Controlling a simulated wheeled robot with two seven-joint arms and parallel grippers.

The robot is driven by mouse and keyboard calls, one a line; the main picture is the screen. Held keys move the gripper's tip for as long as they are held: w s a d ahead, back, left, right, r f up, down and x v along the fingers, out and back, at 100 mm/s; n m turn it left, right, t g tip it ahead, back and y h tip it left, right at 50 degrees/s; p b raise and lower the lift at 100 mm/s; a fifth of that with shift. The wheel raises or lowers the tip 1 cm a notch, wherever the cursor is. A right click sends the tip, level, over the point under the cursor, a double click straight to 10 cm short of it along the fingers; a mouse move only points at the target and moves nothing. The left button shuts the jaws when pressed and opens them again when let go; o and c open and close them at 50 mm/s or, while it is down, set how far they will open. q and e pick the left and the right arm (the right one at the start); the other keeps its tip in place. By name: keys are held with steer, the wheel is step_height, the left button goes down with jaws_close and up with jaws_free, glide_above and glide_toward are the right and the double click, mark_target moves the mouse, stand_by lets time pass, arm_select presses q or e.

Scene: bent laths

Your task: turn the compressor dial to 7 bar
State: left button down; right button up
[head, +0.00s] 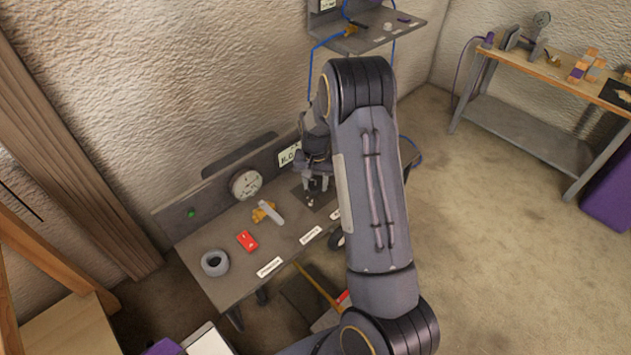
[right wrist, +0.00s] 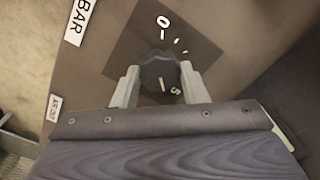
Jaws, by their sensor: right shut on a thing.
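In the right wrist view the dial (right wrist: 160,72) is a dark round knob with a white pointer line, set on a dark plate (right wrist: 130,48) marked 0 and 5. My right gripper (right wrist: 160,78) is shut on the knob, one finger on each side. The pointer is low on the knob, close to the 5 and slightly left of it in the picture. Scale marks beyond the 5 are hidden by my gripper. In the head view my right gripper (head: 317,184) reaches down to the bench at the dark plate, and the knob is too small to read. My left gripper is not in view.
The bench (head: 225,285) carries a round gauge (head: 245,184), a green lamp (head: 192,213), a brass fitting (head: 259,215), a red box (head: 247,241) and a grey roll (head: 215,262). A white sign (head: 289,154) is partly hidden. Another table (head: 560,68) stands at right; floor between is clear.

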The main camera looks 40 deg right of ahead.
mark_target(316, 185)
steer(key=m, duration=0.4)
steer(key=shift+r+m+p, duration=0.1)
steer(key=shift+m+p, duration=0.2)
steer(key=shift+p, duration=0.1)
steer(key=shift+m+p, duration=0.5)
steer(key=shift+m, duration=1.7)
steer(key=o, duration=1)
step_height(316, 185, up, 7)
steer(key=shift+f+p, duration=0.1)
steer(key=shift+p, duration=0.2)
steer(key=shift+r, duration=0.45)
